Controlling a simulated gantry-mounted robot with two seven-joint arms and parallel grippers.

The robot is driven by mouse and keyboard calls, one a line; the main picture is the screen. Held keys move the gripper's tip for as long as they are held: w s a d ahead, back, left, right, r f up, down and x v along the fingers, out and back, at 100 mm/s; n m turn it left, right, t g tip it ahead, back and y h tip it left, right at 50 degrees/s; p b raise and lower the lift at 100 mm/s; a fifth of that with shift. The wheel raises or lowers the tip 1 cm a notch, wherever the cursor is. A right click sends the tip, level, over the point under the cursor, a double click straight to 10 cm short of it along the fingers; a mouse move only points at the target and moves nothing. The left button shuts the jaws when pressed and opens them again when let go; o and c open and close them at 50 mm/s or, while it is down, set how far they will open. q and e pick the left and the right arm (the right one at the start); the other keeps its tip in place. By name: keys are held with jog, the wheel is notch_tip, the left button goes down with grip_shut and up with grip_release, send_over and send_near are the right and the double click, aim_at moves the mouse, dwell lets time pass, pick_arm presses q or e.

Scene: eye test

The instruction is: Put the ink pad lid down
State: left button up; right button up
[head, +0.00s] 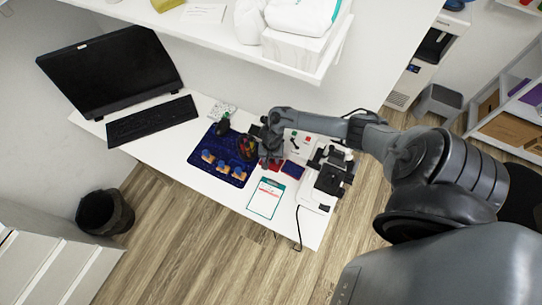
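My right gripper (268,155) points down over the right edge of the dark blue mat (213,174). Its fingers are too small and shaded to tell open from shut. A small dark red piece (274,165) shows just under the fingertips; I cannot tell whether it is held or is the ink pad lid. A small dark blue and red flat item (292,170), which looks like the ink pad, lies on the white desk (233,193) just right of the gripper. My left gripper is not in view.
Several wooden-handled stamps (224,168) stand on the mat, with a dark bottle (223,125) behind. A white and black device (328,178) stands at right, a printed sheet (266,198) in front. A keyboard (151,121) and monitor (110,72) are left. A shelf (222,33) overhangs behind.

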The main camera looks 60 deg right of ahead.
aim_at(271, 160)
notch_tip(271, 160, up, 12)
jog(key=p, duration=0.4)
jog(key=shift+r, duration=0.15)
dwell(0.5)
